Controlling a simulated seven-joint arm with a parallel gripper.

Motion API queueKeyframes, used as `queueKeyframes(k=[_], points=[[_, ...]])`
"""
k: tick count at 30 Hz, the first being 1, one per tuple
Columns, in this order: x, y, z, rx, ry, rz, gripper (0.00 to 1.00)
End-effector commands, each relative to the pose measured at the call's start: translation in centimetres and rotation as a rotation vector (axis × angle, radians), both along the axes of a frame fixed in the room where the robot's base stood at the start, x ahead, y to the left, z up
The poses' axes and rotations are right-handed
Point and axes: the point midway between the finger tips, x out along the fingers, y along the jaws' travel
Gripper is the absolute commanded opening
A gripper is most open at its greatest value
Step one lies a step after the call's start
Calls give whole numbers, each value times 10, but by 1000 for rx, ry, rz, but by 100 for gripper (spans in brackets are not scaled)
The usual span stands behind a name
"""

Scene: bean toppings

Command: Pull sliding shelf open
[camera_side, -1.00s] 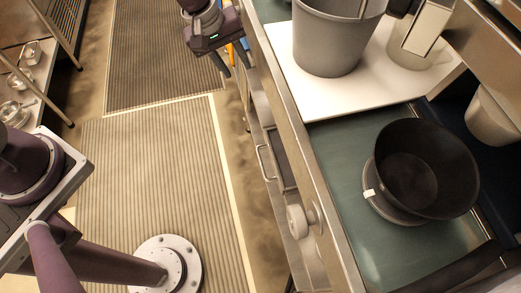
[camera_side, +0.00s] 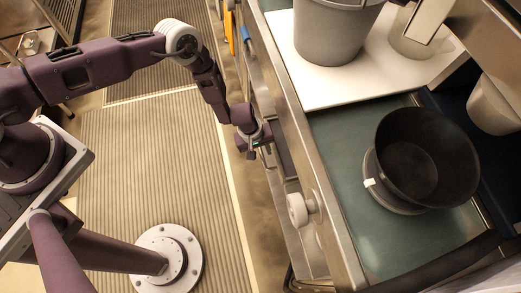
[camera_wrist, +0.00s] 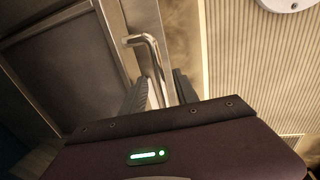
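The sliding shelf (camera_wrist: 60,62) shows in the wrist view as a dark panel in a metal frame at the left. Its bent metal handle (camera_wrist: 152,52) stands out from the frame's edge. My gripper (camera_wrist: 158,88) is open, with one dark finger on each side of the handle bar; I cannot tell whether either finger touches it. In the side view my gripper (camera_side: 256,148) is low beside the counter front, pointing toward the shelf (camera_side: 285,158). It hides the handle there.
The counter above holds a black pot (camera_side: 425,165), a grey bucket (camera_side: 335,30) on a white board (camera_side: 315,92), and a steel front rail (camera_side: 290,95). A white round knob (camera_side: 298,210) sits nearby on the counter front.

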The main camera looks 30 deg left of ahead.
Motion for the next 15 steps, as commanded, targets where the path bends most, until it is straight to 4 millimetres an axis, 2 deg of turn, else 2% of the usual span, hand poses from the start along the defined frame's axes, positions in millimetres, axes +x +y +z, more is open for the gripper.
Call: queueKeyframes(k=[6, 11, 15], points=[[0, 0, -1, 0, 0, 1, 34], [0, 0, 0, -1, 1, 1, 3], [0, 0, 0, -1, 1, 1, 0]])
